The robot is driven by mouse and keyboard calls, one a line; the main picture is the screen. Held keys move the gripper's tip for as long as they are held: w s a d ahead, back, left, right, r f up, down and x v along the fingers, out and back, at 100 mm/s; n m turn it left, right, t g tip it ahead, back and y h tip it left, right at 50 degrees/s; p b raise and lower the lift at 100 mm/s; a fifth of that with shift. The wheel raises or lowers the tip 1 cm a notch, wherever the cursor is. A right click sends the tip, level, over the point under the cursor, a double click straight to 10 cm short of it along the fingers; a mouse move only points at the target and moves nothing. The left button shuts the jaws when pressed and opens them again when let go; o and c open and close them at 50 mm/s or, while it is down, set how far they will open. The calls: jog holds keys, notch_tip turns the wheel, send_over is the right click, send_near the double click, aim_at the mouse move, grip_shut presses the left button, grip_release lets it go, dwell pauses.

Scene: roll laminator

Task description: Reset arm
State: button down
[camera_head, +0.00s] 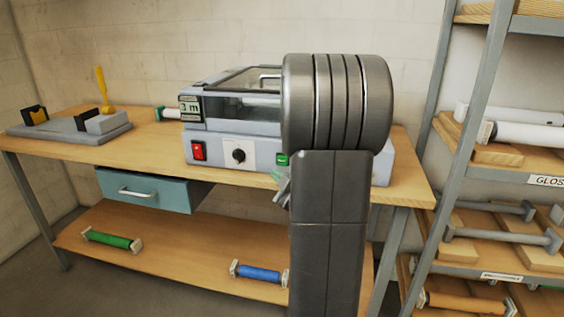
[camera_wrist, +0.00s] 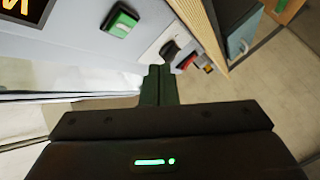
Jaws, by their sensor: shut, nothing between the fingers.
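My gripper (camera_wrist: 158,85) shows in the wrist view with its two dark fingers together and nothing between them. It is beside the front face of the laminator, near the green switch (camera_wrist: 122,22) and the black knob (camera_wrist: 170,50). In the head view my arm stands in front of the right part of the laminator (camera_head: 215,151) and hides much of it. Only a small part of my gripper (camera_head: 281,186) shows there, left of my arm and below the green switch (camera_head: 282,159). The red switch (camera_head: 199,150) and the knob (camera_head: 238,156) are in plain view.
The laminator stands on a wooden workbench (camera_head: 140,157). A grey fixture with a yellow handle (camera_head: 102,84) is at the left. A teal drawer (camera_head: 150,193) hangs below the top. Green (camera_head: 110,240) and blue (camera_head: 258,274) rolls lie on the lower shelf. A rack (camera_head: 470,100) of rolls stands right.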

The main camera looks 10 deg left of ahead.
jog(key=shift+s+a+p, duration=0.1)
jog(key=shift+s+p, duration=0.95)
jog(key=shift+s, duration=0.85)
